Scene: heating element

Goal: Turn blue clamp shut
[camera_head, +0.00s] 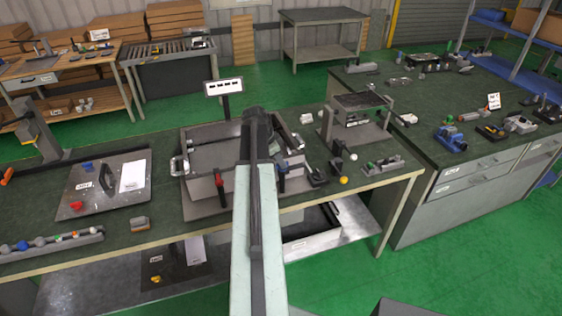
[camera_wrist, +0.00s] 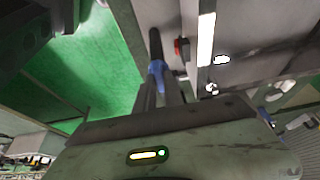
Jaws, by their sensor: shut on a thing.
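In the wrist view, the blue clamp (camera_wrist: 157,68) shows its blue handle between the fingertips of my gripper (camera_wrist: 158,84). My gripper is shut on this handle. A dark rod runs from the blue part toward the top of the picture. In the head view, my arm covers the middle of the grey fixture (camera_head: 205,209) on the bench, so the grip cannot be made out there. I cannot tell from these views how far the clamp is turned.
A red clamp (camera_head: 219,181) stands at the fixture's front, left of my arm. A red part (camera_wrist: 182,48) is close beside the blue clamp in the wrist view. A plate with a white sheet (camera_head: 133,175) lies to the left. A yellow ball-topped part (camera_head: 343,180) stands to the right.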

